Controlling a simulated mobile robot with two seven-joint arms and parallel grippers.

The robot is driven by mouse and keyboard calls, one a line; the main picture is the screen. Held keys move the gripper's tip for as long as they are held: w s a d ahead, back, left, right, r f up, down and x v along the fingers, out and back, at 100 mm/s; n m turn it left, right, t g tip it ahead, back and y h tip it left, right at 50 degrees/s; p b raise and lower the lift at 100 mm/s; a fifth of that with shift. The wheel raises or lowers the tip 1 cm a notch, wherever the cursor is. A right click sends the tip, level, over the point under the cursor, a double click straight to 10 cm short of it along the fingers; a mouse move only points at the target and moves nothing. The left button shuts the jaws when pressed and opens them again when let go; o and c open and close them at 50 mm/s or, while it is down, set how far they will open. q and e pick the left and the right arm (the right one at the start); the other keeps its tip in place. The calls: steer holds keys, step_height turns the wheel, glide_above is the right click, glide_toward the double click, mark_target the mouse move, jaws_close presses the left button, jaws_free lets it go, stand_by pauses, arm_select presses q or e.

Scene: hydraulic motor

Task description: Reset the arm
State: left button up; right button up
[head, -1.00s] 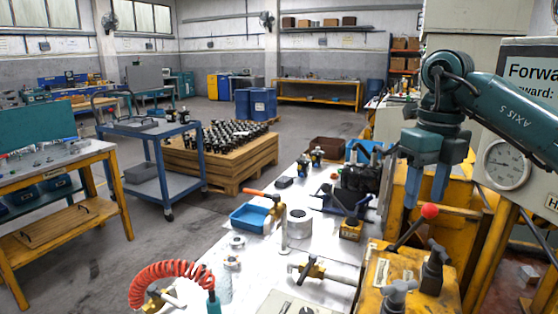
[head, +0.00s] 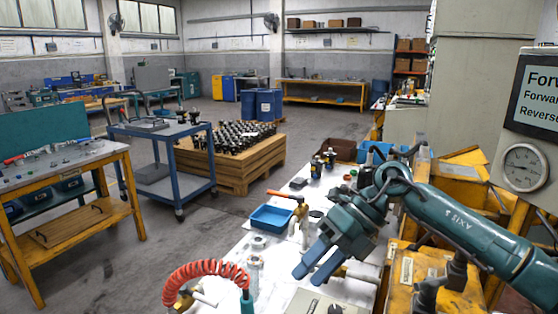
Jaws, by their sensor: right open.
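My right arm comes in from the right of the head view, over the yellow machine. Its gripper (head: 318,264) has two blue fingers that point down and to the left, apart and with nothing between them. It hangs over the white workbench (head: 228,268), in front of a brass fitting that it partly hides. My left arm and gripper are not in view.
On the bench are a blue tray (head: 271,218), an orange-handled valve (head: 298,208) and a coiled red hose (head: 207,270). A yellow machine (head: 405,272) and a gauge (head: 525,168) stand at the right. A blue cart (head: 165,170) stands on the floor at the left.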

steer(key=s+a+r+m+t+y+p, duration=0.2)
steer(key=s+a+m+t+y, duration=0.25)
steer(key=a+m+y, duration=0.7)
steer(key=d+f+m+t+h+p, duration=0.3)
steer(key=d+f+m+t+h, duration=1.05)
steer(key=m, duration=0.85)
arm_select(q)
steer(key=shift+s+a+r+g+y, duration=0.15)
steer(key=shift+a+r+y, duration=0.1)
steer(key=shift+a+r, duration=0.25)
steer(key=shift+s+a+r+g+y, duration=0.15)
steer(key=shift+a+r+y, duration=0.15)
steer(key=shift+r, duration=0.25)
arm_select(e)
steer(key=s+d+f+m+g+h, duration=0.1)
steer(key=s+d+f+m+g, duration=0.1)
steer(key=s+f, duration=0.4)
steer(key=s+d+f+m+g+h, duration=0.2)
steer(key=s+d+f+m, duration=0.2)
steer(key=s+f, duration=0.3)
steer(key=shift+f, duration=0.35)
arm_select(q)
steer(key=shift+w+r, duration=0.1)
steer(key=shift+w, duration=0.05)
arm_select(e)
steer(key=shift+d, duration=0.1)
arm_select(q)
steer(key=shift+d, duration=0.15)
arm_select(e)
steer(key=shift+d, duration=0.1)
